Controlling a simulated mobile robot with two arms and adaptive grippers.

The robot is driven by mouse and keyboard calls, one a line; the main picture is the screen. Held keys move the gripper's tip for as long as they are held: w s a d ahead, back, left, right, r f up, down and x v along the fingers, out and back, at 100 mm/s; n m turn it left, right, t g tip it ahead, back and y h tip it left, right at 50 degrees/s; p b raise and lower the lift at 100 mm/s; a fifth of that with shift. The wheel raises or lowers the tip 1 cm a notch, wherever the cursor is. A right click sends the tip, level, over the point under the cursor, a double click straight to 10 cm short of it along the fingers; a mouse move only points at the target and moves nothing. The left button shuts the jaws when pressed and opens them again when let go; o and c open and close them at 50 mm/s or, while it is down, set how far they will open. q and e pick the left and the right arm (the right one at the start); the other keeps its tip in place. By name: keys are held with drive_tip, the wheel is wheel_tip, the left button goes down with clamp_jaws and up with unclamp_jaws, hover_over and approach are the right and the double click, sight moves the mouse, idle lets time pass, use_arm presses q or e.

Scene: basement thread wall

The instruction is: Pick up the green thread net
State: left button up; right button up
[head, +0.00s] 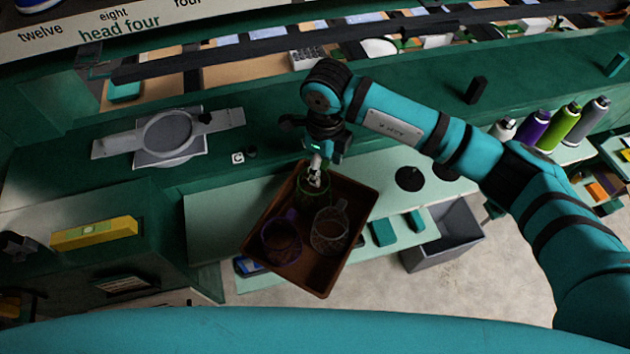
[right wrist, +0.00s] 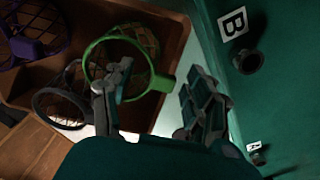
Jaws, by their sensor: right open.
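The green thread net (head: 313,190) is a round green rim with dark mesh and a short tab, at the far end of the brown tray in the head view. In the right wrist view the green net (right wrist: 168,82) shows its rim and tab close to my fingers. My right gripper (right wrist: 158,82) is open. One finger overlaps the rim in the picture and the tab lies between the fingers; contact cannot be told. In the head view my right gripper (head: 316,175) is over the green net and partly hides it. My left gripper is not in view.
The brown tray (head: 323,291) also holds a purple net (head: 282,240) and a grey net (head: 330,230), close to the green one. The tray is on a pale green bench (head: 220,215).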

drive_tip(key=shift+a, duration=0.1)
drive_tip(key=shift+c, duration=0.8)
drive_tip(key=c, duration=0.9)
drive_tip(key=shift+o, duration=0.2)
wheel_tip(320, 180, up, 9)
drive_tip(key=b, duration=0.3)
drive_tip(key=shift+b, duration=0.35)
drive_tip(key=shift+r, duration=0.5)
